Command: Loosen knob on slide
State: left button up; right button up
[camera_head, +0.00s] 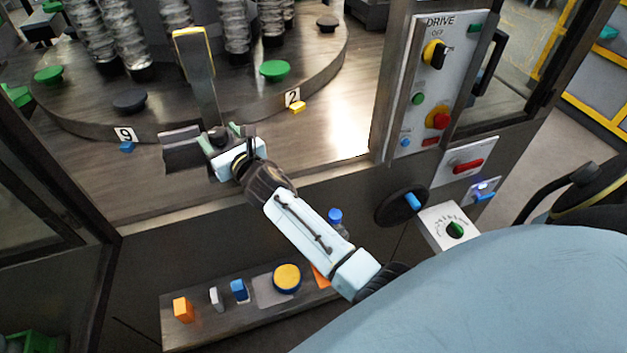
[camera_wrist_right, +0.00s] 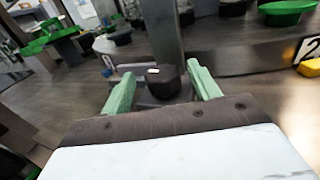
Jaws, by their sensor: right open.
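A dark knob (camera_wrist_right: 166,80) sits at the foot of an upright grey post (camera_wrist_right: 161,32) in the right wrist view. In the head view the knob (camera_head: 217,134) is small and partly hidden by my gripper, and the post (camera_head: 201,85) has a yellow-edged top. A grey block (camera_head: 182,152) is beside it on the left. My right gripper (camera_head: 220,139) is open, with its green fingers on either side of the knob. In the wrist view the fingers (camera_wrist_right: 162,90) show gaps to the knob on both sides. My left gripper is not in view.
A round turntable (camera_head: 330,75) with coiled columns and green and black discs stands behind. Number tags 9 (camera_head: 124,134) and 2 (camera_head: 292,97) mark its edge. A DRIVE panel (camera_head: 432,85) stands right. A shelf (camera_head: 205,328) with coloured blocks lies below my arm.

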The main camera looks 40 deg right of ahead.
jog(key=shift+a+f+m+h+b, duration=0.1)
jog(key=shift+f+m+h+b, duration=0.2)
jog(key=shift+m+h+b, duration=0.5)
jog(key=s, duration=1.3)
jog(key=s+d+f+m+g, duration=0.2)
jog(key=s+f+m+g, duration=0.3)
jog(key=m, duration=0.7)
jog(key=s+d+f+m+g+h, duration=0.1)
jog(key=s+d+f+m+g, duration=0.2)
jog(key=s+f+m, duration=0.7)
jog(key=shift+s+d+f+m+g+b, duration=0.2)
jog(key=shift+f+m+g+b, duration=0.2)
jog(key=shift+m+g, duration=0.55)
